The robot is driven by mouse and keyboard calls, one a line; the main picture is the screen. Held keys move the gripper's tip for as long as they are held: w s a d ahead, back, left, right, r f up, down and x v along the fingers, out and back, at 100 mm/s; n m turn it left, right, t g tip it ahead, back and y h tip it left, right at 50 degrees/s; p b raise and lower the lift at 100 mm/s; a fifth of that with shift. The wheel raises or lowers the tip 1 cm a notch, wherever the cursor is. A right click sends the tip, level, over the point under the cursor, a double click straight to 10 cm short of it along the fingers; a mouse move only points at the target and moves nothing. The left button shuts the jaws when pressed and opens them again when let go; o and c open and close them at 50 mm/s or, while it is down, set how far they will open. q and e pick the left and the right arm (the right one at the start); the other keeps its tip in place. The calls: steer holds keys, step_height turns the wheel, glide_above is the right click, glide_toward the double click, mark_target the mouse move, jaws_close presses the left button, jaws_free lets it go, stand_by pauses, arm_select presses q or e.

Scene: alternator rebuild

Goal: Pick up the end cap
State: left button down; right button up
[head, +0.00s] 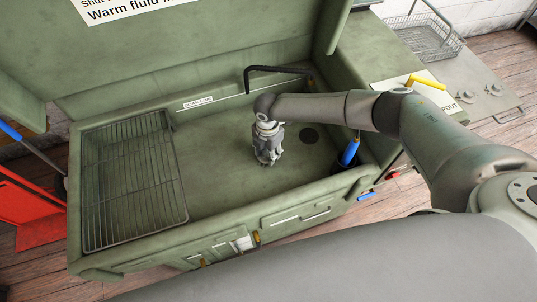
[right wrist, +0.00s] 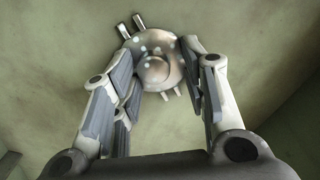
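The end cap (right wrist: 158,62) is a round, shiny metal part with a raised centre and several prongs at its rim. In the right wrist view it lies at the far end of my right gripper (right wrist: 157,70), between the two spread fingertips. I cannot tell whether the pads touch it. In the head view my right gripper (head: 268,158) points down into the green wash basin (head: 225,185), low over its floor. It largely hides the cap there. My left gripper is in neither view.
A wire rack (head: 133,180) covers the basin's left side. A black spout (head: 280,70) stands at the back, and a dark round drain (head: 309,135) is right of the gripper. A blue-handled tool (head: 350,151) stands at the right edge. A wire basket (head: 425,38) sits on the right counter.

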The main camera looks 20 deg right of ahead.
steer(key=shift+s+f, duration=0.15)
steer(key=shift+f, duration=0.15)
jaws_close()
steer(key=shift+s, duration=0.1)
step_height(320, 180, up, 10)
steer(key=b, duration=0.1)
steer(key=shift+w+r, duration=0.2)
steer(key=shift+w, duration=0.05)
